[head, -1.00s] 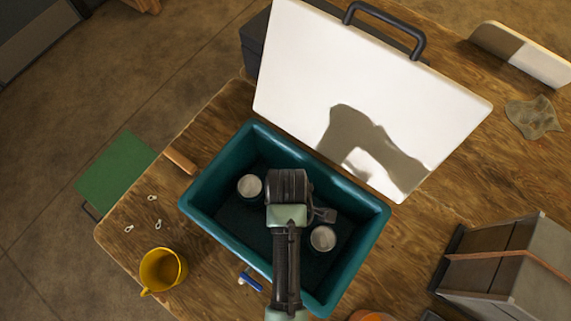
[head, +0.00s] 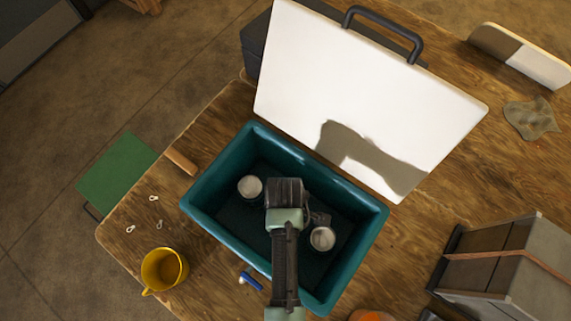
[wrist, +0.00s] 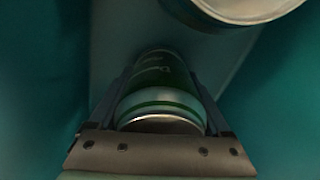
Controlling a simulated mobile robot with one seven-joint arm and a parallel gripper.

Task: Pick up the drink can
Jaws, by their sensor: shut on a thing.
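The drink can (wrist: 163,88) has a green body and a silvery end. In the wrist view it sits between the two fingers of my gripper (wrist: 160,80), which is shut on it. In the head view, a silver can top (head: 322,239) shows in the right part of the teal bin, right beside my gripper (head: 321,218). The fingers themselves are mostly hidden there. A second can (head: 250,187) stands in the left part of the bin. A can with a pale round end (wrist: 245,8) also shows at the top right of the wrist view.
The teal bin (head: 213,185) has raised walls close around my gripper. A large white lid-like panel (head: 300,80) with a dark handle stands behind it. A yellow mug (head: 163,270), a blue item (head: 250,281) and a grey box (head: 500,255) are on the wooden table.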

